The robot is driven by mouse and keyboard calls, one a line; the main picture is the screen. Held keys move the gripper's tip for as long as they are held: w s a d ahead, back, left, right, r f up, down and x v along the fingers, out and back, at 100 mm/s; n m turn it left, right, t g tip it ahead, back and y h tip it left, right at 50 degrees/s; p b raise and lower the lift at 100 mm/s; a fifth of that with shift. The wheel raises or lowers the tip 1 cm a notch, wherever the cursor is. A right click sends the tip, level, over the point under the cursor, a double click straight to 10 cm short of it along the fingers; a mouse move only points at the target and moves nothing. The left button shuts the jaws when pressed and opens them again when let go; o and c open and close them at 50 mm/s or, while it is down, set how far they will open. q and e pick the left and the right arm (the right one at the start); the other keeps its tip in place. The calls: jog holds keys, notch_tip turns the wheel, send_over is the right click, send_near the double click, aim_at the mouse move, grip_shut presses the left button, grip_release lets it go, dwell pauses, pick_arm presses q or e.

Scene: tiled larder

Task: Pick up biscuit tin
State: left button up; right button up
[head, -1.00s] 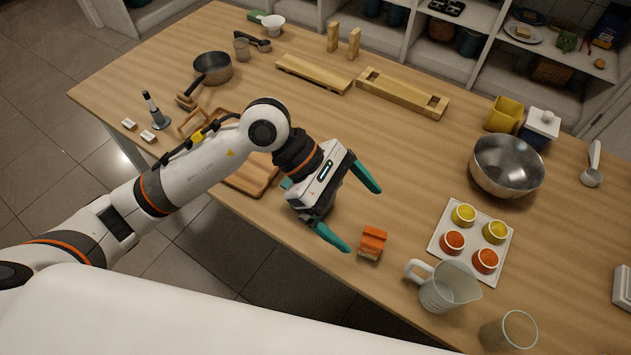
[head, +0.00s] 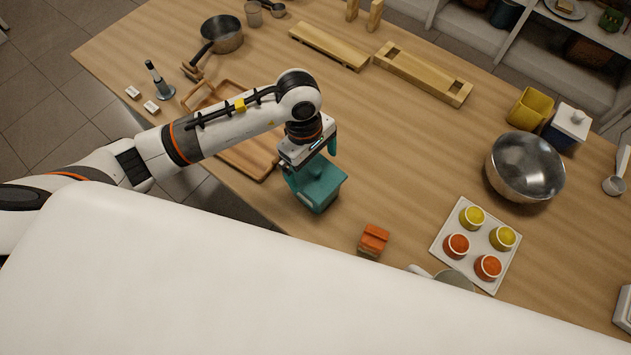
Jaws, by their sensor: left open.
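The biscuit tin appears to be the teal box (head: 322,192) on the wooden table, in the middle of the head view, just right of a wooden tray. My left gripper (head: 312,168) is right over it, pointing down, with its teal fingers open. One finger shows at the box's far side and one at its near left side. The fingers and the box are of like colour, so I cannot tell whether they touch. The gripper body hides part of the box's top. My right gripper is not in view.
A small orange carton (head: 373,240) stands to the right of the box. Beyond it are a white tray (head: 440,246) of coloured cups and a steel bowl (head: 525,165). The wooden tray (head: 262,172) lies under my left arm.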

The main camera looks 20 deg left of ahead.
aim_at(315, 185)
pick_arm(q)
jog(key=f, duration=0.1)
jog(key=f+p, duration=0.1)
jog(key=f, duration=0.1)
jog(key=shift+s+d+f, duration=0.15)
jog(key=shift+d+f, duration=0.1)
jog(key=shift+d, duration=0.1)
jog(key=shift+f, duration=0.35)
jog(key=shift+c, duration=0.3)
jog(key=c, duration=1)
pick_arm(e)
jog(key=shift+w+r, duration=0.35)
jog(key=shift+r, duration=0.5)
